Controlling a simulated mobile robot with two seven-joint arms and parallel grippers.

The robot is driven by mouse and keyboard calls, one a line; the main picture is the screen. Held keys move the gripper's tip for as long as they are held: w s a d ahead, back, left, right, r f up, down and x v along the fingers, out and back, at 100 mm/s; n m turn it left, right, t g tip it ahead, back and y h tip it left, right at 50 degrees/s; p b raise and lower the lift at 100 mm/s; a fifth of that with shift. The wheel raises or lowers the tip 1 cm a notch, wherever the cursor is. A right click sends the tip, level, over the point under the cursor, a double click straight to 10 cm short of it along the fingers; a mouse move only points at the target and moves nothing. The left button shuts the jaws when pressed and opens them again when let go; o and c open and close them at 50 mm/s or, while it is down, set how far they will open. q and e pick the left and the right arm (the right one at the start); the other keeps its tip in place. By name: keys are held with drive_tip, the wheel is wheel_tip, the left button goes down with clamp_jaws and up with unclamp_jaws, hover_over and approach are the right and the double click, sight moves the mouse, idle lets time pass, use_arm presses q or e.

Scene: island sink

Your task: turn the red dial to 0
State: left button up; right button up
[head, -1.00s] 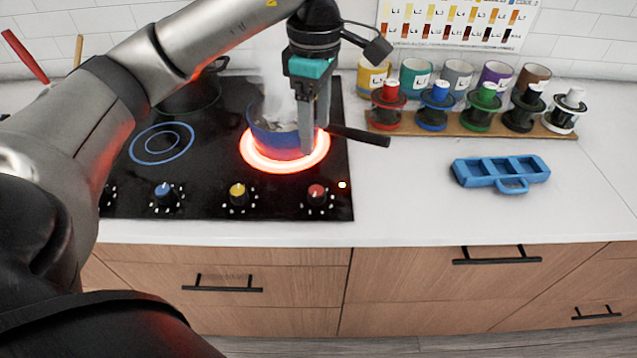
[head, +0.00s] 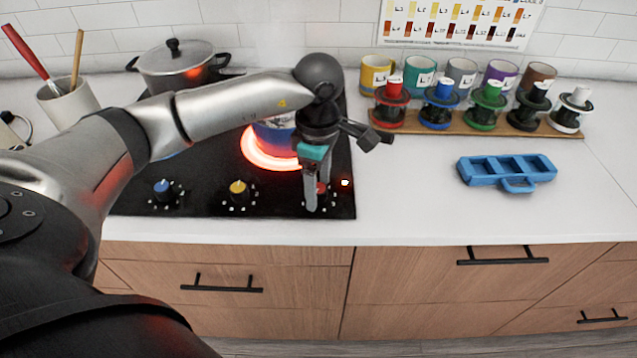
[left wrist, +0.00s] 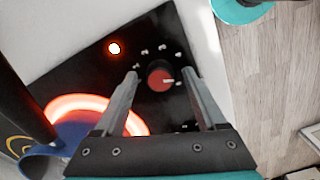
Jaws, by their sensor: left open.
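The red dial (left wrist: 160,79) is on the black cooktop (head: 215,193), at its front right corner. In the left wrist view its white pointer mark shows on its face, toward the right of the picture. My left gripper (head: 318,205) is open, with its fingers pointing down over the dial. In the left wrist view the left gripper (left wrist: 158,82) has one finger on each side of the dial, with gaps to both. In the head view the fingers hide most of the dial. My right gripper is not in view.
A blue pot (head: 272,138) stands on a glowing red burner (head: 255,158) behind the dial. Yellow (head: 238,188) and blue (head: 162,187) dials lie to the left. A lit indicator (head: 345,183) glows beside the red dial. A blue tray (head: 490,172) and clear counter are at right.

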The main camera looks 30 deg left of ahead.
use_arm(q)
clamp_jaws()
idle(0.5)
